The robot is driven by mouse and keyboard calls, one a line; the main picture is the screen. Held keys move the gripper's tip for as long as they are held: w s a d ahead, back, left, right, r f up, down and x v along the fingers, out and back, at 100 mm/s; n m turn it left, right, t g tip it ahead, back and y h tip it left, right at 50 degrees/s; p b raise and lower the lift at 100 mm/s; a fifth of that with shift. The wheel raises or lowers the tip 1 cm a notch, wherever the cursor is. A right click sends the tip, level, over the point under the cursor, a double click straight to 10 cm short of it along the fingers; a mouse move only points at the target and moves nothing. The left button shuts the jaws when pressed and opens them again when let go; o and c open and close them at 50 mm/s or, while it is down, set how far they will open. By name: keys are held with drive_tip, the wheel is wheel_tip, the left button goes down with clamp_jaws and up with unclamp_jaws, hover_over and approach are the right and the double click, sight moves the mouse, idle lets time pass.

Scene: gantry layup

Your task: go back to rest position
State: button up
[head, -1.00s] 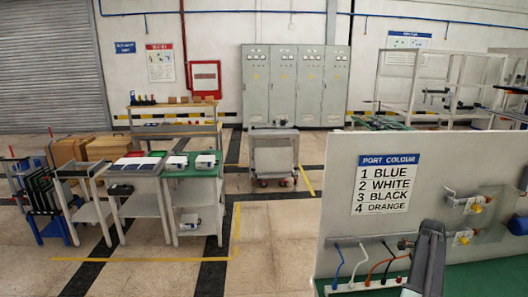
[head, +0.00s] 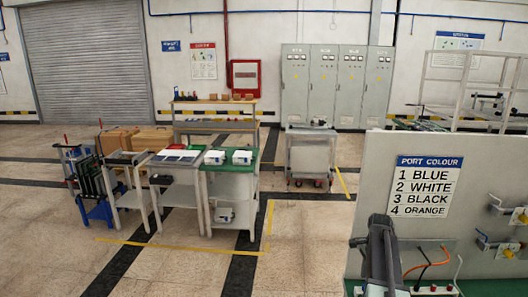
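My arm (head: 381,250), a dark grey link, rises from the bottom of the head view, right of centre, in front of the lower left part of the panel. A small dark part shows at its left side. I cannot make out fingertips, nor whether my gripper is open or shut. No held object is visible. The grey panel (head: 390,165) stands at the right, with a sign (head: 425,186) reading PORT COLOUR: 1 blue, 2 white, 3 black, 4 orange. Orange (head: 432,262), black and white cables show below it. My arm hides part of the panel's lower left.
Connectors on brackets (head: 512,217) stick out of the panel at the right. Carts and a green-topped table (head: 248,163) with white boxes stand left of centre. A grey cart (head: 310,153) stands before grey cabinets (head: 335,85). The floor at centre front is clear.

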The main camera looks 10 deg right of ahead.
drive_tip(key=w+a+f+n+b, duration=0.15)
drive_tip(key=a+n, duration=0.65)
drive_tip(key=a, duration=2.1)
drive_tip(key=s+a+n, duration=0.7)
drive_tip(key=a+n, duration=0.3)
drive_tip(key=n, duration=0.1)
drive_tip(key=shift+f+n, duration=0.2)
drive_tip(key=shift+n, duration=0.1)
drive_tip(key=shift+d, duration=0.1)
